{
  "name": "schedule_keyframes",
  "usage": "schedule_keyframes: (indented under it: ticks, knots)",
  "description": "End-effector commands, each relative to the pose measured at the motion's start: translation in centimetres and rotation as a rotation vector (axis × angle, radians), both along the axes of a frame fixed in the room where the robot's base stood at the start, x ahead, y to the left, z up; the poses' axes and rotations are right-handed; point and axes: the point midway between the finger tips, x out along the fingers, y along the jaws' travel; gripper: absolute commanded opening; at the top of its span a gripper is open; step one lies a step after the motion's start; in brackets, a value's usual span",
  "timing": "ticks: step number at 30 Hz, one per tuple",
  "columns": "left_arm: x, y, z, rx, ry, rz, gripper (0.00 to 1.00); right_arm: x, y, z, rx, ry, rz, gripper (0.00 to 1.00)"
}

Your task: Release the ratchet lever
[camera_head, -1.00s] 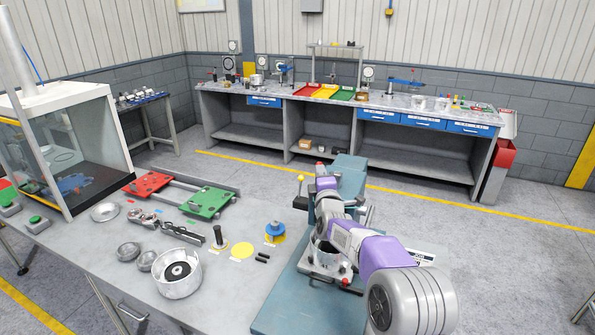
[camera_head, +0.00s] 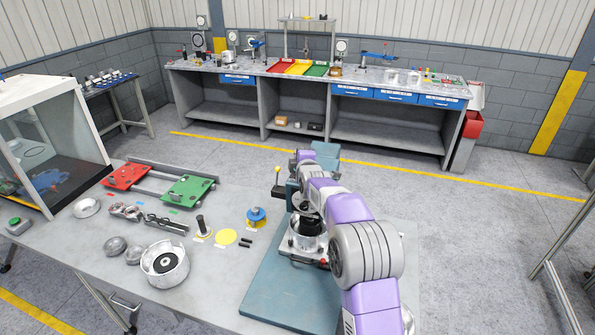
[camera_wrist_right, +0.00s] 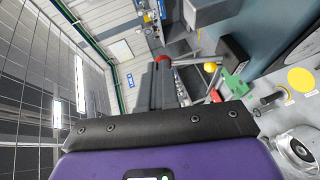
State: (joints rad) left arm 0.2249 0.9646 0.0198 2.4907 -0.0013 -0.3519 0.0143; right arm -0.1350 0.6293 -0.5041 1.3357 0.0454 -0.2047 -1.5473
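The teal press (camera_head: 325,153) stands on its base plate (camera_head: 285,285) at the right end of the bench. A lever with a yellow ball knob (camera_head: 278,170) is upright at its left side, and the knob also shows in the right wrist view (camera_wrist_right: 210,67). My right arm reaches over the press and hides much of it. In the right wrist view my right gripper (camera_wrist_right: 164,70) has dark fingers close together, with a red knob (camera_wrist_right: 163,58) at their tips. Whether they grip its lever is unclear. My left gripper is out of view.
A silver housing (camera_head: 165,263) and a yellow disc (camera_head: 228,237) lie left of the press. A red pallet (camera_head: 127,177) and a green pallet (camera_head: 188,190) sit on rails behind. A glass-sided cabinet (camera_head: 100,125) stands at far left. A long workbench (camera_head: 290,78) lines the back wall.

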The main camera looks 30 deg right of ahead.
Motion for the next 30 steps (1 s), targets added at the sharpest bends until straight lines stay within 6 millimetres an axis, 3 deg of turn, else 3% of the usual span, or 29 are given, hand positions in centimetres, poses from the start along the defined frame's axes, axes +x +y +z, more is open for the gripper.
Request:
schedule_keyframes:
  ticks: [17, 23, 30]
  knots:
    - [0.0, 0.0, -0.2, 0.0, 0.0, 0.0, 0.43, -0.5, 0.4, 0.4, -0.002, -0.005, 0.003, 0.0]
    - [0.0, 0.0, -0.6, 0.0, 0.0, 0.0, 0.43, -2.5, 2.2, 1.5, 0.0, -0.005, 0.016, 0.0]
    - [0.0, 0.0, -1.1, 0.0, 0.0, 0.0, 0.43, -6.5, 3.1, 2.6, 0.0, -0.004, 0.015, 0.0]
